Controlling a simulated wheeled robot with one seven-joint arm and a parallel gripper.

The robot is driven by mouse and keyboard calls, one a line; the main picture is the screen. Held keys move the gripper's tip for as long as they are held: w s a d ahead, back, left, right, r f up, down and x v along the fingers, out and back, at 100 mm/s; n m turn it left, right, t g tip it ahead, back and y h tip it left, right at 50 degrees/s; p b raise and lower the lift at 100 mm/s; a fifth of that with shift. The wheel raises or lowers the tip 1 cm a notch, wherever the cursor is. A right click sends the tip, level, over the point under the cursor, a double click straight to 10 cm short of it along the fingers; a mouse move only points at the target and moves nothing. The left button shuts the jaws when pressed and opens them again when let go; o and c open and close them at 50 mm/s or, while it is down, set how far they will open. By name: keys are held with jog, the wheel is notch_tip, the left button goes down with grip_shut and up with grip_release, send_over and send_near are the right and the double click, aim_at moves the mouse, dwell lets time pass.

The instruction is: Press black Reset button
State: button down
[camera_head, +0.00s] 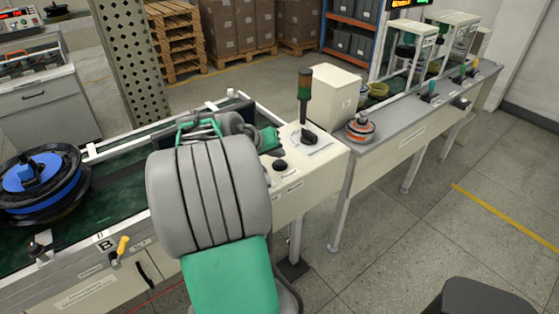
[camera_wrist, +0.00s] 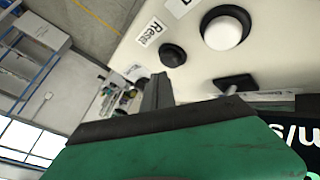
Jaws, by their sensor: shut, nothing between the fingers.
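The black Reset button (camera_wrist: 172,55) is a round dark dome on the cream panel in the wrist view, beside a label (camera_wrist: 150,33) reading Reset. My gripper (camera_wrist: 158,88) is shut and empty; its fingertips appear just below the button in that picture. A gap shows between them, but its depth is unclear. In the head view, a black round button (camera_head: 280,165) shows on the cream control panel, close to the green end of my arm; I cannot tell for sure that it is the Reset button. My arm hides part of the panel and the fingertips there.
A white button (camera_wrist: 226,27) sits beside the black one, and a dark knob (camera_wrist: 235,84) is nearby. A signal lamp (camera_head: 305,95) and a cream box (camera_head: 335,90) stand at the panel's back. A wheel hub (camera_head: 40,185) lies on the green conveyor at left.

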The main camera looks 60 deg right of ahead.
aim_at(278, 164)
jog(key=shift+r+p, duration=1.85)
jog(key=shift+r, duration=0.65)
